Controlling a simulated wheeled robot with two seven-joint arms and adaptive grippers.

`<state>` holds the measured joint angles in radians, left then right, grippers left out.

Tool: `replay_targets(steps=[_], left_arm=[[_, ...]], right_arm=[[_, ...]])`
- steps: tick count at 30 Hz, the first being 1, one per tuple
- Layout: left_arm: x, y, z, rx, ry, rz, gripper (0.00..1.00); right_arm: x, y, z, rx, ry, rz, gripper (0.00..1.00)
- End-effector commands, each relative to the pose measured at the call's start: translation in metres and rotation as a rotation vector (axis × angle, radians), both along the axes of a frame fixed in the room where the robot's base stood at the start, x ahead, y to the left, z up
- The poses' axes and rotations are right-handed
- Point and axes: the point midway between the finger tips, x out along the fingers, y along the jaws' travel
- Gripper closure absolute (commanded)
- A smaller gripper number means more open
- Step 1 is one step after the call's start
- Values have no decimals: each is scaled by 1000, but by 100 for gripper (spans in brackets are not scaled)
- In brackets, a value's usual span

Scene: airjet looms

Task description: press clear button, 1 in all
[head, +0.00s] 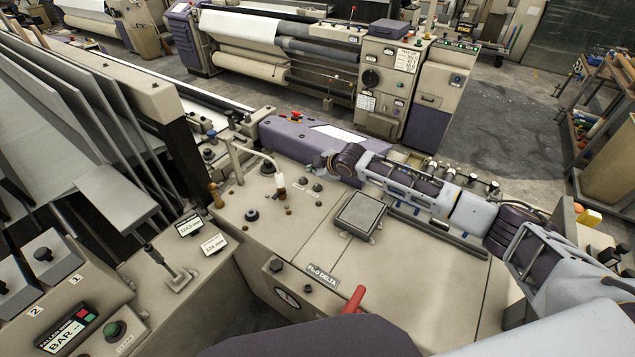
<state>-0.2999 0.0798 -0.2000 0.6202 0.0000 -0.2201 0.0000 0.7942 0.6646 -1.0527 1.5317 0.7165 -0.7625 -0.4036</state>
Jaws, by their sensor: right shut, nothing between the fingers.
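My right arm comes in from the right and reaches left across the loom's top. Its gripper (326,168) is at the far end, shut and empty, above the beige panel (235,212) near the purple cover. Several small dark knobs or buttons sit on this panel just left of and below the gripper, among them one dark button (317,187). I cannot tell whether the gripper touches anything. No label reading "clear" is legible, so I cannot tell which button is the clear one. My left gripper is not in view.
A small display (68,331) with a green button (115,329) beside it is at lower left. A bent pale rod (258,155) stands up from the panel left of the gripper. A raised square pad (360,214) and red handle (354,300) lie below the arm.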

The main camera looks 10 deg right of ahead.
Motion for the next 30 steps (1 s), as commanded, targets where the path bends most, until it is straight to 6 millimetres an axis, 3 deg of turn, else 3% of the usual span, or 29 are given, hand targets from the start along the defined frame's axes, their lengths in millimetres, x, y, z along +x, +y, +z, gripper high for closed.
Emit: replay_targets(steps=[9,30], left_arm=[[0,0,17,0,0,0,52],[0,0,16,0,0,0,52]], right_arm=[[0,0,18,0,0,0,100],[0,0,17,0,0,0,100]])
